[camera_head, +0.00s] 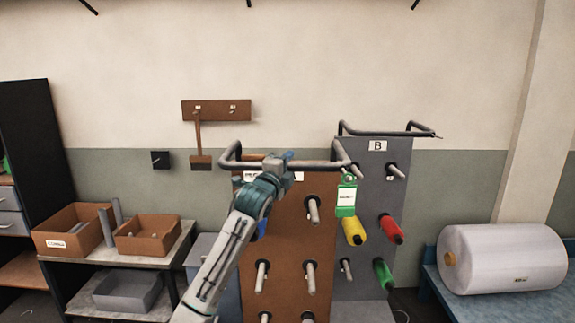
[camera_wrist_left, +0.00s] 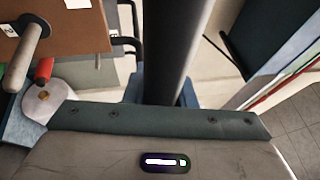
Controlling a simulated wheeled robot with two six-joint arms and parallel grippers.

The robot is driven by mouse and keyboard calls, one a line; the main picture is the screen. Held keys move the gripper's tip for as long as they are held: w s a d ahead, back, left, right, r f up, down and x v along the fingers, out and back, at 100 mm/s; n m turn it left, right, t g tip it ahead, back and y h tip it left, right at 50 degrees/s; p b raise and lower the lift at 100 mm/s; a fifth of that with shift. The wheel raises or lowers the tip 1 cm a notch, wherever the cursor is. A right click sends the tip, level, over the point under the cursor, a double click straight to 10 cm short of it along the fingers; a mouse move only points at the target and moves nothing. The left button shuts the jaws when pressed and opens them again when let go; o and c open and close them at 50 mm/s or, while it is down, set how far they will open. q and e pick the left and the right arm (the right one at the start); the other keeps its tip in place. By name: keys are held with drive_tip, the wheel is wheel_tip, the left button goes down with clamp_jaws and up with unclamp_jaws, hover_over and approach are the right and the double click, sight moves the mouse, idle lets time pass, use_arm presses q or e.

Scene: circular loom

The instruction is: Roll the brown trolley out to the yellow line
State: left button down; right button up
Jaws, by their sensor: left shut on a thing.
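The brown trolley (camera_head: 287,232) is an upright brown panel with several grey pegs and a bent grey handle bar (camera_head: 318,165) along its top. It stands left of the grey trolley marked B. My left gripper (camera_head: 279,163) is at the handle bar and shut on it. In the left wrist view the dark bar (camera_wrist_left: 168,45) runs between the blue fingers, and part of the brown panel (camera_wrist_left: 75,35) with a peg shows at upper left. My arm hides the panel's left part. No yellow line can be made out, and my right gripper is out of view.
The grey trolley (camera_head: 370,185), with yellow (camera_head: 353,230), red (camera_head: 391,229) and green (camera_head: 384,273) spools, stands close on the right. A table with brown bins (camera_head: 148,240) is at left. A large white roll (camera_head: 505,258) lies on a blue stand at right.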

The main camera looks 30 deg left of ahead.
use_arm(q)
drive_tip(key=shift+f, duration=0.15)
drive_tip(key=c, duration=1.3)
unclamp_jaws()
drive_tip(key=shift+c, duration=0.2)
drive_tip(key=shift+o, duration=0.7)
drive_tip(key=shift+s, duration=0.1)
drive_tip(key=b+v, duration=0.4)
drive_tip(key=v, duration=0.6)
drive_tip(key=shift+s+b, duration=0.3)
drive_tip(key=shift+s, duration=0.1)
